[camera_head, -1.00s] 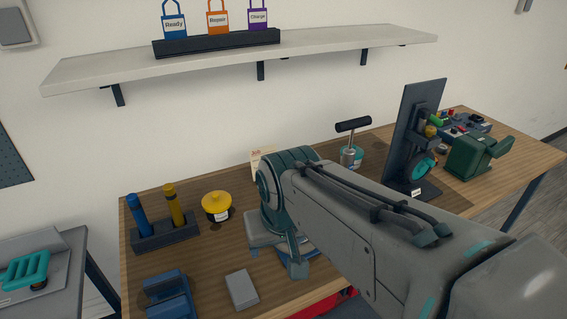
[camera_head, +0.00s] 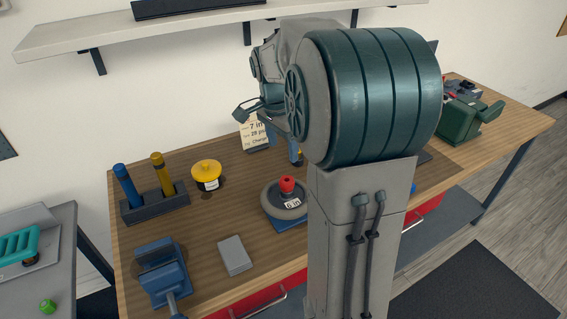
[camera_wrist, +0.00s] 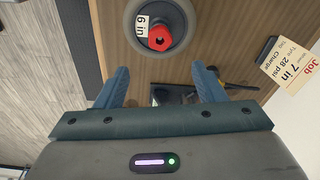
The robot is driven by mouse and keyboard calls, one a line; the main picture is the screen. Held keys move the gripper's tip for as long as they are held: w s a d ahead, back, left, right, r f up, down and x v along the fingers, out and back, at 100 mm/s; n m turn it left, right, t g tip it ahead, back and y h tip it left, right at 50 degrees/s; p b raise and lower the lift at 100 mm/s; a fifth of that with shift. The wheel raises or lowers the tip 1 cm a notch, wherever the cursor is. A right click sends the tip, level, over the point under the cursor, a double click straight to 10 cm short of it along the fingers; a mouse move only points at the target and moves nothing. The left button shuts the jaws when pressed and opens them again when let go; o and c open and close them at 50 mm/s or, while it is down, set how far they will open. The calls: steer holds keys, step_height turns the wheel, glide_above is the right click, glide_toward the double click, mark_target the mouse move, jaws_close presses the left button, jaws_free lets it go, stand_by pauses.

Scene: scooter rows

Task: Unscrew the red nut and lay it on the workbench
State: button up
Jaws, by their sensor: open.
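The red nut (camera_head: 287,184) sits on top of a small grey wheel (camera_head: 270,201) labelled "6 in", which lies on a blue base on the workbench (camera_head: 215,215). In the wrist view the red nut (camera_wrist: 161,38) shows at the top centre, on the wheel's hub, beyond the fingertips. My gripper (camera_wrist: 163,76) is open and empty, its two blue fingers apart and clear of the nut. In the head view my arm hides most of the gripper.
A job card (camera_head: 253,133) stands behind the wheel. A yellow-topped pot (camera_head: 206,174), a holder with blue and yellow handles (camera_head: 153,205), a blue vise (camera_head: 163,274) and a grey block (camera_head: 235,256) are to the left. Bare wood lies between them.

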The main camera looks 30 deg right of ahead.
mark_target(287, 182)
steer(key=f, duration=0.4)
steer(key=d+f+p, duration=0.1)
steer(key=f, duration=0.6)
steer(key=shift+w+d+f, duration=0.15)
steer(key=shift+f, duration=0.25)
steer(key=c, duration=1.1)
steer(key=shift+o, duration=0.2)
steer(key=n, duration=0.3)
steer(key=shift+r, duration=0.1)
steer(key=o, duration=1)
steer(key=shift+o, duration=0.2)
